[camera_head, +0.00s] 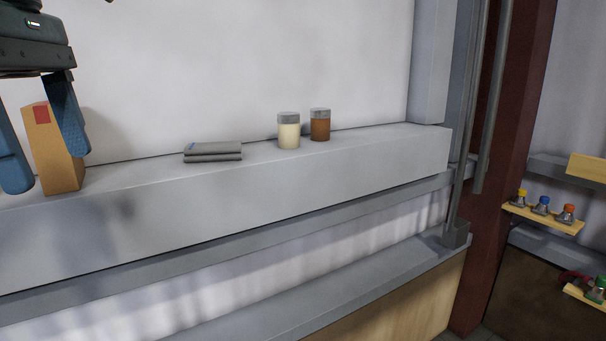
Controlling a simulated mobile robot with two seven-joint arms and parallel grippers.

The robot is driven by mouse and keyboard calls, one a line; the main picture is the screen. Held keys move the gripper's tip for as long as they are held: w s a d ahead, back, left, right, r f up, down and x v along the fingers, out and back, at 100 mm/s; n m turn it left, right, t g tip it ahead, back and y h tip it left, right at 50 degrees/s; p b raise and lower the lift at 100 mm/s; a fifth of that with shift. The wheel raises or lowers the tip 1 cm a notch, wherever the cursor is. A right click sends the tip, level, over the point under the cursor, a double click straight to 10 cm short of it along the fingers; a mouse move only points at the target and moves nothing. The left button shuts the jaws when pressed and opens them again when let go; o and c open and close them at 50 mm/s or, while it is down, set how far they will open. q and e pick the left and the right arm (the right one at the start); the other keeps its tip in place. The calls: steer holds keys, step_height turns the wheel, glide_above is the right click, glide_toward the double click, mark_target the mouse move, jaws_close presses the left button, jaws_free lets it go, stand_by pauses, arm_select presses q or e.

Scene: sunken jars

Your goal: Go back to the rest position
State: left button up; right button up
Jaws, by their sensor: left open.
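My left gripper (43,140) shows at the upper left, pointing down, with its two blue fingers apart. It is open, one finger on each side of a tan box (62,157) with a red patch in the picture. I cannot tell whether the fingers touch the box. The box stands upright on the grey ledge (300,182). A cream jar with a grey lid (289,133) and a brown jar with a grey lid (320,127) stand side by side on the ledge, right of the middle. My right gripper is not in view.
Two flat grey items (213,152) lie stacked on the ledge between the box and the jars. A white wall rises behind. Grey vertical posts (480,120) stand right of the ledge. Small bottles with coloured caps (542,205) stand on a wooden shelf at the far right.

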arm_select(q)
steer(key=w+a+f+n+t+h, duration=0.3)
steer(key=w+a+f+n+h, duration=0.3)
steer(key=f, duration=0.2)
steer(key=w+a+f+n+t+h, duration=0.3)
steer(key=w+a+f+n+h, duration=0.35)
steer(key=f, duration=0.25)
steer(key=s+a+f+n+t+y, duration=0.15)
steer(key=f+n+t, duration=0.25)
steer(key=f+n, duration=0.5)
steer(key=w+a+f+n+t+y, duration=0.1)
steer(key=a+f+n+t+y, duration=0.15)
steer(key=f+n+t, duration=0.55)
steer(key=s+d+f+n+g+y, duration=0.25)
steer(key=f+n, duration=0.25)
steer(key=f, duration=0.4)
steer(key=s+d+f+n+g+y, duration=0.1)
steer(key=s+d+f+n+y, duration=0.4)
steer(key=f, duration=0.4)
steer(key=s+d+f+n+g, duration=0.2)
steer(key=s+d+f+n, duration=0.2)
steer(key=d, duration=0.3)
steer(key=s+d+f+n+g, duration=0.3)
steer(key=s+d+f+n, duration=0.1)
steer(key=d, duration=0.4)
step_height(320, 180, down, 2)
steer(key=shift+s+f+n, duration=0.1)
steer(key=shift+s+n, duration=0.25)
steer(key=shift+n, duration=0.2)
